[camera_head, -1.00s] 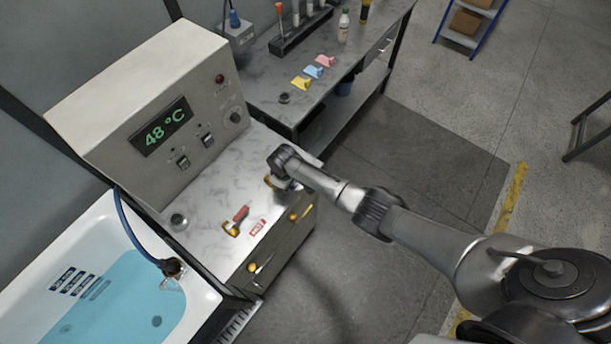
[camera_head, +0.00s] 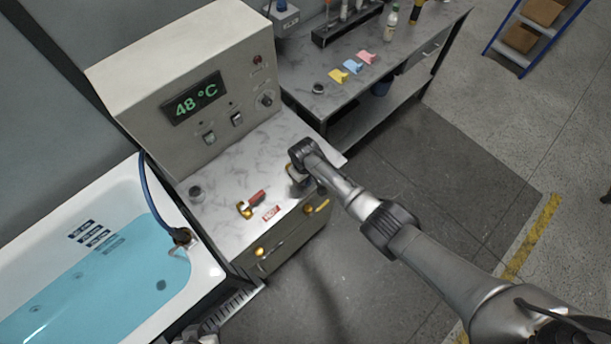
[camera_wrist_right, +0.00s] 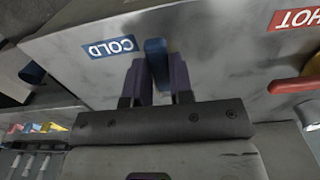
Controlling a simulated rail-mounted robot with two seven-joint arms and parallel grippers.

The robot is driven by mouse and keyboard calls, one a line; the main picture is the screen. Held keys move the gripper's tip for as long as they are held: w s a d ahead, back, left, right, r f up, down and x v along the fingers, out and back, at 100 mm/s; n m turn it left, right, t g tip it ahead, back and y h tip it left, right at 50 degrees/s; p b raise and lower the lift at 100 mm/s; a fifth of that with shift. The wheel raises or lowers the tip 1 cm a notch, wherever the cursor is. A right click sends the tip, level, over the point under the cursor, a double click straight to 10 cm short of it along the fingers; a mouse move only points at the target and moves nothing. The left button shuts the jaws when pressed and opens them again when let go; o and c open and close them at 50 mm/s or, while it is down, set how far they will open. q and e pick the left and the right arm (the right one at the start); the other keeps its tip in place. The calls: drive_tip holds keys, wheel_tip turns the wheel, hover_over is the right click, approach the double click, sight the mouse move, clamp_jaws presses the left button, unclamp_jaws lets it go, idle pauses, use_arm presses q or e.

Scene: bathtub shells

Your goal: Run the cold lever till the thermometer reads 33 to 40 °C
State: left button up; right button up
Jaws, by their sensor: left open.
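The thermometer display (camera_head: 194,98) on the control box reads 48 °C in green. The blue cold lever (camera_wrist_right: 156,62) shows in the right wrist view beside a blue COLD label (camera_wrist_right: 111,47). My right gripper (camera_wrist_right: 160,75) has its two fingers on either side of this lever, with no clear gap. In the head view my right wrist (camera_head: 303,152) hides most of the lever. The red hot lever (camera_head: 256,197) stands left of it by the HOT label (camera_head: 271,213). My left gripper (camera_head: 203,336), open, is only partly in view at the bottom edge.
The bathtub (camera_head: 208,267) with blue water is at the left, with a spout and hose (camera_head: 180,237) at its rim. The control box (camera_head: 160,70) rises behind the levers. A side bench (camera_head: 300,75) with bottles and coloured pieces stands behind.

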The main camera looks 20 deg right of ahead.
drive_tip(key=o, duration=0.5)
drive_tip(key=shift+c, duration=0.2)
wheel_tip(320, 180, up, 14)
drive_tip(key=p, duration=0.1)
drive_tip(key=shift+f, duration=0.1)
idle(0.4)
